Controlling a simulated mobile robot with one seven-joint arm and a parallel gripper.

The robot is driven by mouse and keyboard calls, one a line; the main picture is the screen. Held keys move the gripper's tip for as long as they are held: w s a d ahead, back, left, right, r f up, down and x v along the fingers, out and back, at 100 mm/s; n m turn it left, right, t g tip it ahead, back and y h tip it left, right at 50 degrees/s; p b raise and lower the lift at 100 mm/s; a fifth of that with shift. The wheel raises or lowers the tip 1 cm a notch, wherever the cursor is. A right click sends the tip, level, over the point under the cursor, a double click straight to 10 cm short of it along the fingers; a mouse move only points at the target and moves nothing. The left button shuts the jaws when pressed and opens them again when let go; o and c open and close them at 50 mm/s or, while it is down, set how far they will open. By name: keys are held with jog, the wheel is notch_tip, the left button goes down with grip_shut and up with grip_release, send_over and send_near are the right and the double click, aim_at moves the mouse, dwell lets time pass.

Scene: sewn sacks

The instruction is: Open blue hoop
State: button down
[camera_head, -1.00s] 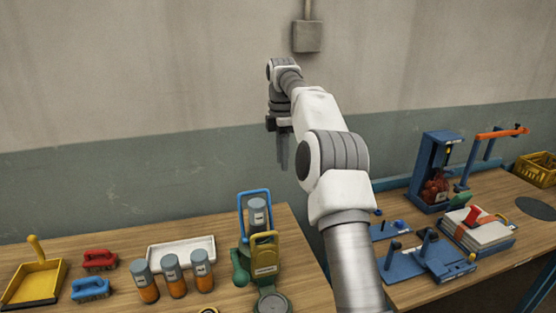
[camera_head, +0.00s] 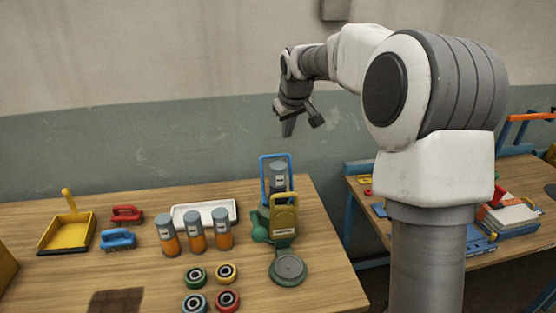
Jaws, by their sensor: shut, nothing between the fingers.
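The blue hoop (camera_head: 264,180) stands upright at the back of a green device on the left table. A grey-capped cylinder (camera_head: 278,177) shows inside its frame. My gripper (camera_head: 288,130) is above and behind the hoop in the picture, pointing down, shut and empty. It is clear of the hoop.
Several orange jars with grey caps (camera_head: 196,235) stand left of the device, before a white tray (camera_head: 228,206). Coloured rings (camera_head: 227,272) lie in front. Red (camera_head: 127,214) and blue (camera_head: 118,238) brushes and a yellow dustpan (camera_head: 68,232) are farther left. A second table is at right.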

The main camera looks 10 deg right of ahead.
jog(key=s+a+m+t, duration=0.2)
jog(key=s+m, duration=0.1)
jog(key=p, duration=0.2)
send_near(275, 156)
jog(key=shift+m, duration=0.4)
jog(key=x, duration=0.5)
jog(key=shift+d+f, duration=0.15)
jog(key=shift+f, duration=0.05)
jog(key=shift+w+f, duration=0.35)
jog(key=shift+w, duration=0.15)
jog(key=shift+r+p, duration=0.15)
jog(key=shift+p, duration=0.2)
